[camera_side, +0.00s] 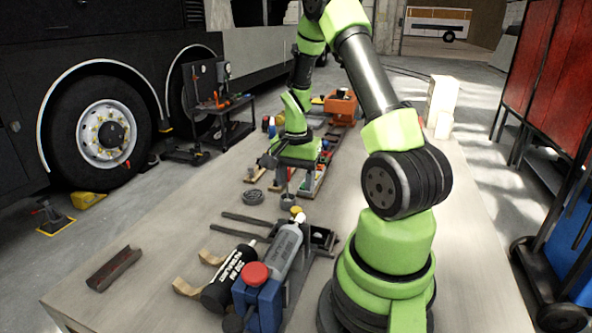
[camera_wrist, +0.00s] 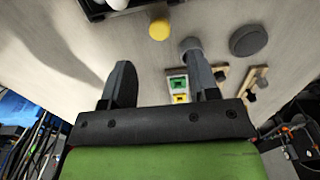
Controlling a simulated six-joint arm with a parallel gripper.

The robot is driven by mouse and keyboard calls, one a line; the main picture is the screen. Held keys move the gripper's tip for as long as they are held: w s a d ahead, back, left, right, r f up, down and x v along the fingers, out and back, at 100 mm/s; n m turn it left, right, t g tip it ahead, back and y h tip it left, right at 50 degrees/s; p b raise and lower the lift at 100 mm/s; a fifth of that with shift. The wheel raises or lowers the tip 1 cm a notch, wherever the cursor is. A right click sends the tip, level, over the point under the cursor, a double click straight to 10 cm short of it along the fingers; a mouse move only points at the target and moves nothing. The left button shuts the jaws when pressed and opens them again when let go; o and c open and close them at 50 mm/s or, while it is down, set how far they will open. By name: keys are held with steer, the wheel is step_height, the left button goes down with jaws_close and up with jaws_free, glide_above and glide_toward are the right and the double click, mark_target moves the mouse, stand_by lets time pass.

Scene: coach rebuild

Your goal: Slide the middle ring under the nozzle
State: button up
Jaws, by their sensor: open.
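My gripper (camera_side: 280,178) is open above the far part of the table in the side view. In the wrist view its two fingers stand wide apart with nothing between the tips (camera_wrist: 160,76). A small grey round piece (camera_wrist: 190,46) lies just beyond the right fingertip; it also shows below my gripper in the side view (camera_side: 288,201). A larger dark grey ring-like piece (camera_side: 252,197) lies left of it, and it shows at right in the wrist view (camera_wrist: 249,40). A yellow round piece (camera_wrist: 159,29) is on the other side. I cannot make out the nozzle, or which piece is the middle ring.
A black cylinder (camera_side: 229,278), a grey cylinder (camera_side: 281,252) and a blue block with a red knob (camera_side: 255,273) crowd the near table. A dark bar (camera_side: 114,268) lies front left. An orange bin (camera_side: 341,106) stands at the back. The table's left middle (camera_side: 165,235) is clear.

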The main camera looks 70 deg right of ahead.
steer(key=shift+r, duration=1.3)
steer(key=w+a+r+n+t, duration=0.25)
steer(key=a+r+n, duration=0.35)
steer(key=a+r, duration=0.55)
steer(key=s+a+r+n+t+y, duration=0.2)
steer(key=s+a+r+n+t, duration=0.2)
steer(key=a, duration=0.7)
steer(key=s+r+n, duration=0.2)
steer(key=s+n, duration=0.2)
steer(key=shift+a+r+t, duration=0.3)
steer(key=shift+a+t, duration=0.05)
steer(key=shift+a, duration=0.05)
